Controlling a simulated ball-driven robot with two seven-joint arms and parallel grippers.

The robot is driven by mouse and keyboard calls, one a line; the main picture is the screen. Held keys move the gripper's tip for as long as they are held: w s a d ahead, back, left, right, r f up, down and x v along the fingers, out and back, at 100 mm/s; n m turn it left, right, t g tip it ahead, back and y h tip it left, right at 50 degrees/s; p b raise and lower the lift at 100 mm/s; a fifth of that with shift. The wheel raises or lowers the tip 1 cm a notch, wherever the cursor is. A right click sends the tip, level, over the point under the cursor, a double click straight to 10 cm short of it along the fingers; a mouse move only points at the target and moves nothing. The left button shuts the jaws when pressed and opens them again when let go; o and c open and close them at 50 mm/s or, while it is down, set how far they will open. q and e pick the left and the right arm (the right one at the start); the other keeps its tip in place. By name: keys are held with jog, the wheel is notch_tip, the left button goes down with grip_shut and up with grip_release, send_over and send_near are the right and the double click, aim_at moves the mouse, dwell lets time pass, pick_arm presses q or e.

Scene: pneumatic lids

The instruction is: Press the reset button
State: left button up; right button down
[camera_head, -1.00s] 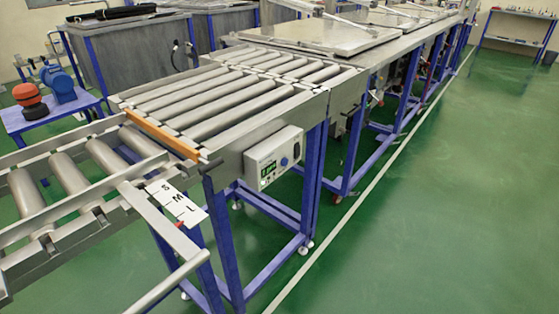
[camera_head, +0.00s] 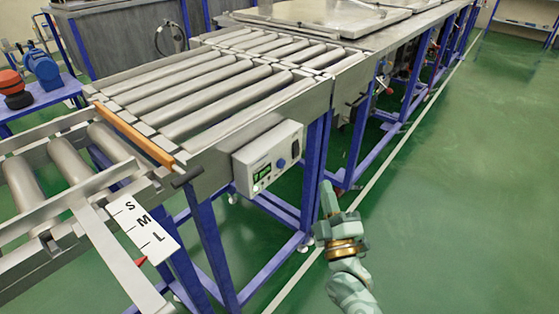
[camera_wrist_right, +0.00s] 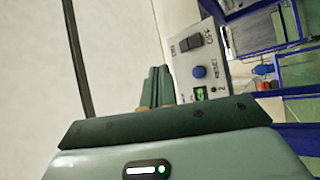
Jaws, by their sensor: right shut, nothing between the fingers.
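The blue round reset button (camera_head: 281,163) is on the front of a white control box (camera_head: 268,140) fixed to the side of the roller conveyor. In the right wrist view the reset button (camera_wrist_right: 199,71) sits between a dark rocker switch and a small green display, with RESET lettering beside it. My right gripper (camera_head: 326,186) is to the right of the box in the head view, apart from it. Its fingers (camera_wrist_right: 158,84) are shut and empty, left of the button in the wrist view. My left gripper is not in view.
The conveyor rollers (camera_head: 185,92) and an orange bar (camera_head: 134,134) lie above and left of the box. Blue frame legs (camera_head: 212,240) stand below. A scale plate marked S, M, L (camera_head: 145,229) is at lower left. Green floor (camera_head: 460,200) is clear on the right.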

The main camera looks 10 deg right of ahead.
aim_at(281, 164)
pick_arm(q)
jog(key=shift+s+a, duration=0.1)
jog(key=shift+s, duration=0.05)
pick_arm(e)
jog(key=shift+n, duration=0.3)
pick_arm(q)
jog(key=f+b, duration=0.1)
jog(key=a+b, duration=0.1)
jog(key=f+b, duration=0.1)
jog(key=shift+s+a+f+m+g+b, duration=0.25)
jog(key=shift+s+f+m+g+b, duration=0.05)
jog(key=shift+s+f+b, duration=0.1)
pick_arm(e)
jog(key=w+a, duration=0.5)
jog(key=w, duration=0.1)
jog(key=shift+w+a, duration=0.25)
jog(key=shift+w, duration=0.15)
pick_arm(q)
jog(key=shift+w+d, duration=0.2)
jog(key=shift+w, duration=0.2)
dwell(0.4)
